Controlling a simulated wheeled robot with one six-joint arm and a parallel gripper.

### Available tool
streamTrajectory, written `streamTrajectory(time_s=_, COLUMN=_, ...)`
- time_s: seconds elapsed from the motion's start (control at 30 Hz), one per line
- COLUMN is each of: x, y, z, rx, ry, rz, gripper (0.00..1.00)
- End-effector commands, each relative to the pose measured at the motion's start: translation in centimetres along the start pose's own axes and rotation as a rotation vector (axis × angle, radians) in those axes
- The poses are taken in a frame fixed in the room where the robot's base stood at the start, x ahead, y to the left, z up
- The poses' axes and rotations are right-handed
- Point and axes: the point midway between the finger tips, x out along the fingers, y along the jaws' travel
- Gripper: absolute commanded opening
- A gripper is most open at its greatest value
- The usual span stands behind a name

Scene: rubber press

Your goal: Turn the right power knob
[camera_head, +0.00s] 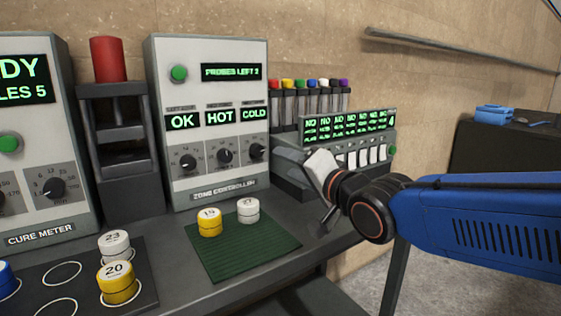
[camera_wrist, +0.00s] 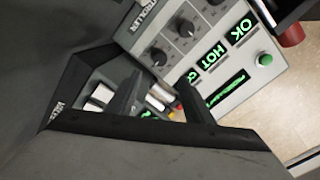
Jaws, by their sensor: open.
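The zone controller (camera_head: 222,184) is a grey panel with screens reading OK, HOT and COLD and a dark knob under each. The right knob (camera_head: 257,151) is below COLD, at the panel's right edge. In the wrist view the panel is turned around, and the right knob (camera_wrist: 158,57) is the one nearest my fingers. My gripper (camera_wrist: 160,88) is open, its two dark fingers apart with no knob between them. In the head view my wrist is just right of the panel, and the fingertips are hard to make out there. I cannot tell whether they touch anything.
A machine with green screens (camera_head: 347,126) and several capped vials (camera_head: 301,84) stand beside and behind my wrist. A green mat (camera_head: 247,257) holds yellow and white discs. The cure meter (camera_head: 40,222) and a dark stand with a red cylinder (camera_head: 108,60) are left.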

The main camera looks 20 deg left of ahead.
Motion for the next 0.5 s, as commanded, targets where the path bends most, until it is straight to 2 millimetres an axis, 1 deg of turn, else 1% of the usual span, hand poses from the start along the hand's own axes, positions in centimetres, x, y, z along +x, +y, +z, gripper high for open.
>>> streamTrajectory(time_s=0.03, x=-0.8, y=-0.1, z=-0.1, rx=-0.001, ry=0.001, rz=-0.001, gripper=0.47)
streamTrajectory(time_s=0.2, x=-2.6, y=0.0, z=0.0, rx=0.000, ry=0.000, rz=0.000, gripper=0.47)
streamTrajectory(time_s=0.33, x=-3.3, y=0.0, z=0.0, rx=0.000, ry=0.000, rz=0.000, gripper=0.47)
streamTrajectory(time_s=0.5, x=-3.6, y=0.0, z=0.0, rx=0.000, ry=0.000, rz=0.000, gripper=0.47)
